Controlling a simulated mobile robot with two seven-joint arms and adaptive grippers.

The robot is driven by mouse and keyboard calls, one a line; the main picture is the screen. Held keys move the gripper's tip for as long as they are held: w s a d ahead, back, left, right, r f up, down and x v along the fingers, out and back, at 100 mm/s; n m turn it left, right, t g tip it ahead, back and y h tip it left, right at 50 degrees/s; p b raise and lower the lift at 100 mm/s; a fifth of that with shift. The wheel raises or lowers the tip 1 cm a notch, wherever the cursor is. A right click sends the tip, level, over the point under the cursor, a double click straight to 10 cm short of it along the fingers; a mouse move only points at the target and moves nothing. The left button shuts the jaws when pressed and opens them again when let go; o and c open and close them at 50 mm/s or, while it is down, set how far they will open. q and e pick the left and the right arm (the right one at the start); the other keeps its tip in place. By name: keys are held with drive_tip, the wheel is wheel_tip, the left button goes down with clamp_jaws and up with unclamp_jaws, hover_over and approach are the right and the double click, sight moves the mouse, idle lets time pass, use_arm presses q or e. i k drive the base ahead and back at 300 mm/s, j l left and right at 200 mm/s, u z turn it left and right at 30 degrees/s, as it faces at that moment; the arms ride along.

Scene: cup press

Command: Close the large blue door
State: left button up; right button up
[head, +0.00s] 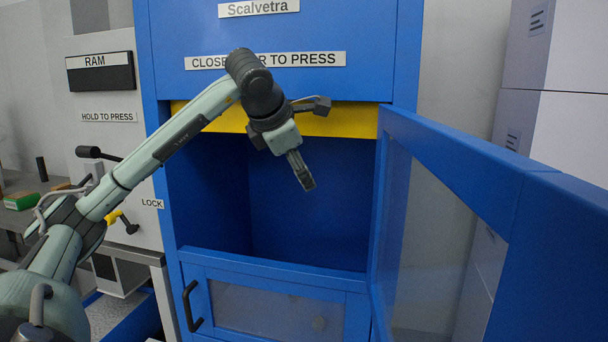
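The large blue door (520,185) has a blue frame and a clear pane. It stands wide open, hinged at the right side of the blue press cabinet (270,75) and swung out toward me at the right. My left gripper (304,180) hangs in front of the open compartment (320,225), left of the door and apart from it. Its fingers point down and are seen nearly edge-on, so their opening does not show. I see nothing held in it. My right gripper is out of view.
A yellow strip (350,121) crosses the compartment's top. A smaller lower door (270,305) with a black handle (190,306) is shut below. White boxes (570,120) are stacked at the right behind the large door. A grey panel (105,120) with levers stands at the left.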

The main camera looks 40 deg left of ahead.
sight(553, 285)
drive_tip(key=k, duration=1)
